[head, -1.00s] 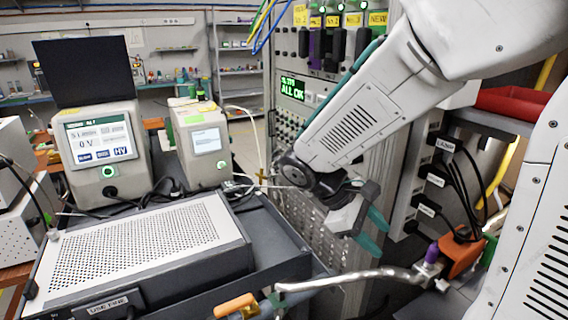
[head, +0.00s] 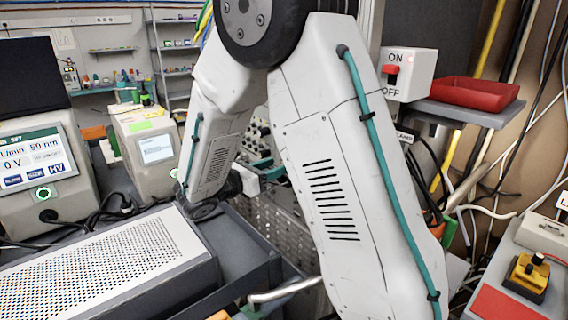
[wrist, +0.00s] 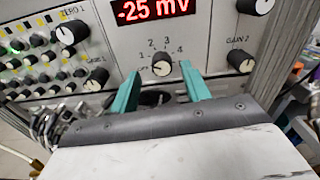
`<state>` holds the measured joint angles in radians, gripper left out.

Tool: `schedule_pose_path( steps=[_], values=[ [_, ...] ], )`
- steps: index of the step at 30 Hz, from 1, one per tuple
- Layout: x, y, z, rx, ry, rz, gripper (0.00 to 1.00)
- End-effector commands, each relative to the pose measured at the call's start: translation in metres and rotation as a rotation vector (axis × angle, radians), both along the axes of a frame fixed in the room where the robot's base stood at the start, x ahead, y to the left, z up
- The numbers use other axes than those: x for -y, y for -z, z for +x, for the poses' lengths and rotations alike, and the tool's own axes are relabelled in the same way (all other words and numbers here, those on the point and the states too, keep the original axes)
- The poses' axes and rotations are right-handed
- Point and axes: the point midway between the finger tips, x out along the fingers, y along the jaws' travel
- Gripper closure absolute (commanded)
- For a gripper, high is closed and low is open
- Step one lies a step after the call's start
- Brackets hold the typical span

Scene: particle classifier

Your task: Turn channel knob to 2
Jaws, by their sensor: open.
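The channel knob (wrist: 162,64) is a round light knob on the grey panel in the wrist view. The marks OFF, 1, 2, 3 and 4 are around it. I cannot tell which mark its pointer faces. My gripper (wrist: 160,74) is open, with one teal fingertip to each side of the knob and a little below it. I cannot tell how far the tips are from the panel, and no grip on the knob shows. In the head view my gripper (head: 262,172) is partly hidden by my arm, and the knob is hidden.
In the head view a perforated box (head: 110,260) stands left, and an ON/OFF switch box (head: 407,75) and red tray (head: 462,93) stand right.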

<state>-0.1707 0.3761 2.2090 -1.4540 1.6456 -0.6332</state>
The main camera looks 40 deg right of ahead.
Motion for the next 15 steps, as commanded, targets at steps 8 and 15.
schedule_pose_path(
  steps=[8, 15],
  values=[
    [0.029, 0.0, -0.001, 0.001, 0.004, 0.001, 0.53],
    [0.032, 0.0, -0.001, 0.001, 0.005, 0.002, 0.53]
  ],
)
